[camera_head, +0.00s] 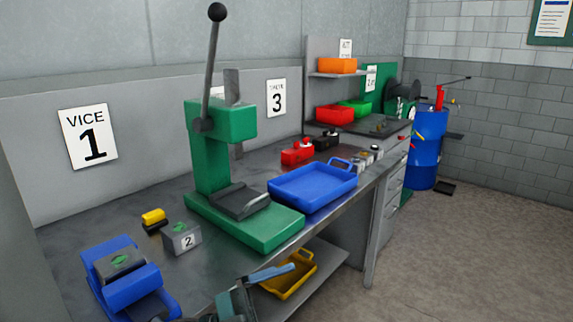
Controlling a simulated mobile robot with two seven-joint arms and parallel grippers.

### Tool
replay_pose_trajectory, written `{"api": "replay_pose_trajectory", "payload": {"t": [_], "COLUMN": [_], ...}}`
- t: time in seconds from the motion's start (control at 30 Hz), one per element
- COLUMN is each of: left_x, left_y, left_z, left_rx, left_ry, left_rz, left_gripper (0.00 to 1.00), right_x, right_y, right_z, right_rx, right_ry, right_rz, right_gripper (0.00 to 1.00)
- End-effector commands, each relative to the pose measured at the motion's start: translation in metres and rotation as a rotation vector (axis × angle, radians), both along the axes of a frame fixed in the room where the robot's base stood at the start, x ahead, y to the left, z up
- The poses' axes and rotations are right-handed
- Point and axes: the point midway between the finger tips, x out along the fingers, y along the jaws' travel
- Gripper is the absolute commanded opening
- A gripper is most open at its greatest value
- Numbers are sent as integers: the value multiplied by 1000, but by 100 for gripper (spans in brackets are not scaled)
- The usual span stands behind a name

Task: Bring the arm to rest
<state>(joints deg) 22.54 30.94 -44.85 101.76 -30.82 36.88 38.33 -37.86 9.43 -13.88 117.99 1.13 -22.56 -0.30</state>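At the bottom edge, in front of the bench (335,208), a dark grey-green part that looks like my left gripper (240,300) shows only partly. A light-blue bar (270,272) extends from it to the right. I cannot tell whether the bar is a finger or a held thing. The fingertips cannot be made out. My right gripper is not in view. A blue vice (125,280) with a grey, green-marked block on it stands at the bench's near left.
A yellow bin (290,283) sits on the lower shelf. A blue drum (425,150) stands far right. Floor at right is clear.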

Motion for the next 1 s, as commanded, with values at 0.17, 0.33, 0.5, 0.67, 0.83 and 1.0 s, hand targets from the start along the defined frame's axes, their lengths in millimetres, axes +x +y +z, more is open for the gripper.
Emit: {"api": "replay_pose_trajectory", "payload": {"t": [0.17,0.33,0.5,0.67,0.83,1.0], "left_x": [12,2,-49,-98,-118,-119], "left_y": [23,69,115,139,147,148], "left_z": [-39,-115,-199,-244,-259,-260], "left_rx": [-142,-115,22,140,190,193], "left_ry": [268,582,908,1103,1172,1174], "left_rz": [370,709,953,1050,1077,1078], "left_gripper": [100,100,100,100,100,100], "right_x": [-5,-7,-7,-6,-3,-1], "right_y": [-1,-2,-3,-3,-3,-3], "right_z": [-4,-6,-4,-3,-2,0], "right_rx": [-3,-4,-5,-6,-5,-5], "right_ry": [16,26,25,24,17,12], "right_rz": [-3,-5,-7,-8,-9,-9], "right_gripper": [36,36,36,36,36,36]}}
